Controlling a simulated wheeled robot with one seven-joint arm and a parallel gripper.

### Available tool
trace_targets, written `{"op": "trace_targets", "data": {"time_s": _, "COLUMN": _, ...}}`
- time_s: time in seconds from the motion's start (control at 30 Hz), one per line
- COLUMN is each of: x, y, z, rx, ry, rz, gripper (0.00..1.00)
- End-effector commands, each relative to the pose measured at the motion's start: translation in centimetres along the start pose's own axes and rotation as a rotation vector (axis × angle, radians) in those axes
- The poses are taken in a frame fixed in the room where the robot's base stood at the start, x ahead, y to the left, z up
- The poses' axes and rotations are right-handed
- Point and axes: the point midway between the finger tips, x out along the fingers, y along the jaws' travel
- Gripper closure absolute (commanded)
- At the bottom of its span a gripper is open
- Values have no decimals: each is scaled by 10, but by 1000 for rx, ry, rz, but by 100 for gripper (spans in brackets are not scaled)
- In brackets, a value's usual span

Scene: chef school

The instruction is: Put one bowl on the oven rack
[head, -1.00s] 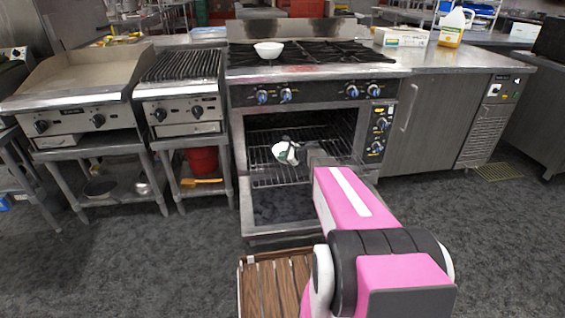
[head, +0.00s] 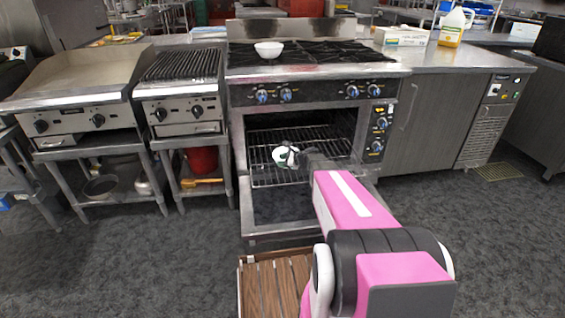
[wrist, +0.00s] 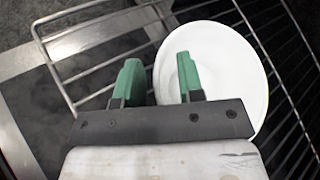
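One white bowl (head: 281,155) is inside the open oven, at the oven rack (head: 258,157). In the wrist view this bowl (wrist: 235,75) appears over the rack wires (wrist: 72,75) and looks to rest on them; exact contact is hard to tell. My gripper (wrist: 158,62) has its green fingers apart, with a visible gap. The right finger overlaps the bowl's inside and the left finger is outside its rim. In the head view my gripper (head: 291,157) is at the bowl, partly hiding it. A second white bowl (head: 268,50) sits on the stove top.
The oven door (head: 285,207) is folded down in front of the cavity. The oven's side walls and the control panel (head: 379,130) border my arm. A griddle (head: 75,75) and a grill (head: 182,65) stand left. A counter with a jug (head: 452,27) is right.

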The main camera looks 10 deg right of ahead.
Motion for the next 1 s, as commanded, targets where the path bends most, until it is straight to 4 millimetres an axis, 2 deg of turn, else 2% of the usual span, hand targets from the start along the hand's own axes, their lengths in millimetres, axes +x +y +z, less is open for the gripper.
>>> {"op": "trace_targets", "data": {"time_s": 0.17, "x": -24, "y": 1, "z": 1, "rx": 1, "ry": 1, "rz": -2, "gripper": 65}}
{"op": "trace_targets", "data": {"time_s": 0.4, "x": -73, "y": 1, "z": 1, "rx": 0, "ry": 1, "rz": -2, "gripper": 65}}
{"op": "trace_targets", "data": {"time_s": 0.6, "x": -104, "y": 1, "z": 0, "rx": 1, "ry": 0, "rz": -1, "gripper": 65}}
{"op": "trace_targets", "data": {"time_s": 0.87, "x": -119, "y": 6, "z": 3, "rx": -24, "ry": 9, "rz": 15, "gripper": 65}}
{"op": "trace_targets", "data": {"time_s": 1.0, "x": -117, "y": 35, "z": 16, "rx": -163, "ry": 56, "rz": 101, "gripper": 65}}
